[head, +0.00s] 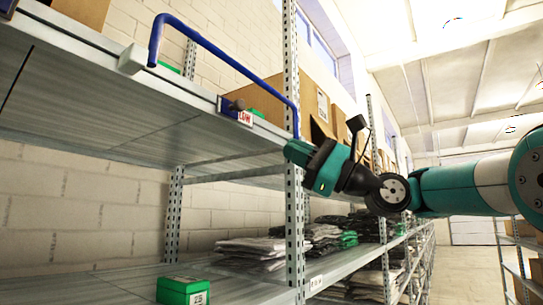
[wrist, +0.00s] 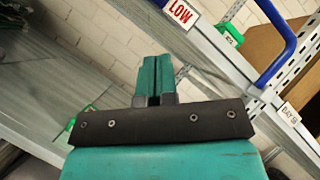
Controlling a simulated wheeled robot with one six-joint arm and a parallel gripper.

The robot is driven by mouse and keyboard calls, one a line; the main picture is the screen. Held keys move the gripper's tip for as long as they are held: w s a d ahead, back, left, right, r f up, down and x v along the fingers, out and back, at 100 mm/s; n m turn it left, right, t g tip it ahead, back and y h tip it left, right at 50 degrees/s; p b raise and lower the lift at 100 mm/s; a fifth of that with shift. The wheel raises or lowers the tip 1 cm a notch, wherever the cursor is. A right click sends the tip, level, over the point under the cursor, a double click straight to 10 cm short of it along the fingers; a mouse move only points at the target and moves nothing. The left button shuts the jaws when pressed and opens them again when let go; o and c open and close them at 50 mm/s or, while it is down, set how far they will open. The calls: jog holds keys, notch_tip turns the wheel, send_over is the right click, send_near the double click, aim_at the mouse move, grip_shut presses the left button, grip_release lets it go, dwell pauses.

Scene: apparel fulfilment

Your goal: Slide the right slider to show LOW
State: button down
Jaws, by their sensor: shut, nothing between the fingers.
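The right slider (head: 237,104) is a dark knob on a blue plate at the shelf's front edge.
A blue bent bar (head: 225,65) runs along the shelf edge above the slider; its right end comes down near my gripper. The upright post (head: 293,215) stands close by. A green box (head: 184,291) and folded bagged clothes (head: 255,246) lie on the lower shelf.

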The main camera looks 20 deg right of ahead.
jog(key=b+v, duration=0.2)
jog(key=b, duration=0.1)
jog(key=shift+s+d+f, duration=0.15)
jog(key=shift+s+d, duration=0.05)
jog(key=shift+d, duration=0.1)
dwell(0.4)
jog(key=s+a+f+n+g+h, duration=0.15)
jog(key=a+f+n+h, duration=0.35)
jog(key=f, duration=0.6)
jog(key=s+a+f+n+g+h, duration=0.1)
jog(key=a+f+n+g+h, duration=0.15)
jog(key=a+f, duration=0.65)
jog(key=s+d+f+n+g+h, duration=0.3)
jog(key=s+f+n, duration=0.3)
jog(key=s+f, duration=0.4)
jog(key=s+d+f+n+g+h, duration=0.3)
jog(key=s+f+n+g+h, duration=0.2)
jog(key=s+f, duration=0.5)
notch_tip(320, 180, down, 5)
jog(key=shift+s+f+n+h, duration=0.2)
jog(key=shift+s+n+h, duration=0.15)
jog(key=shift+n, duration=0.4)
